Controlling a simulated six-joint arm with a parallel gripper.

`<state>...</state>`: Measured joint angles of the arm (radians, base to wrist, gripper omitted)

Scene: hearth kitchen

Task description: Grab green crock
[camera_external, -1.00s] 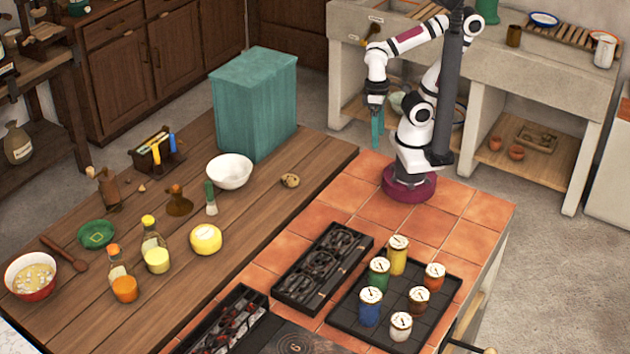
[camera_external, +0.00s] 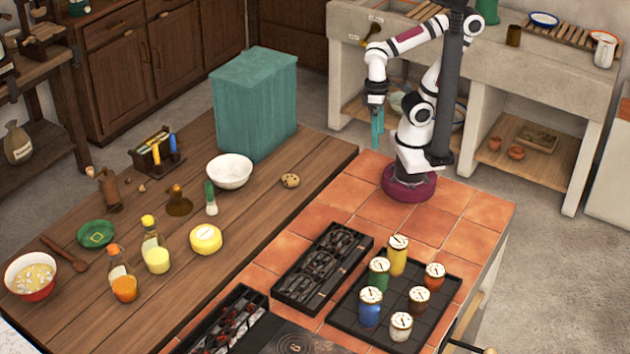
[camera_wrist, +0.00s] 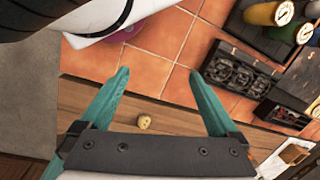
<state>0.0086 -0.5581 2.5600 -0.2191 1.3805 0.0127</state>
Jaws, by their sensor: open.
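The green crock (camera_external: 379,272) has a pale lid and stands upright on the black tray (camera_external: 343,322), at its left side. It stands in front of the yellow crock (camera_external: 398,257) and behind the blue crock (camera_external: 370,305). In the wrist view the green crock (camera_wrist: 282,14) shows at the top right. My gripper (camera_external: 377,130) hangs high above the counter's back edge, well away from the tray, with teal fingers pointing down. In the wrist view my gripper (camera_wrist: 160,75) has its fingers wide apart with nothing between them.
An orange crock (camera_external: 434,275), a brown crock (camera_external: 419,299) and a white crock (camera_external: 401,326) share the tray. A black rack (camera_external: 322,267) lies left of it. A teal box (camera_external: 254,105) and white bowl (camera_external: 230,171) stand on the wooden table. Tiles near my base are clear.

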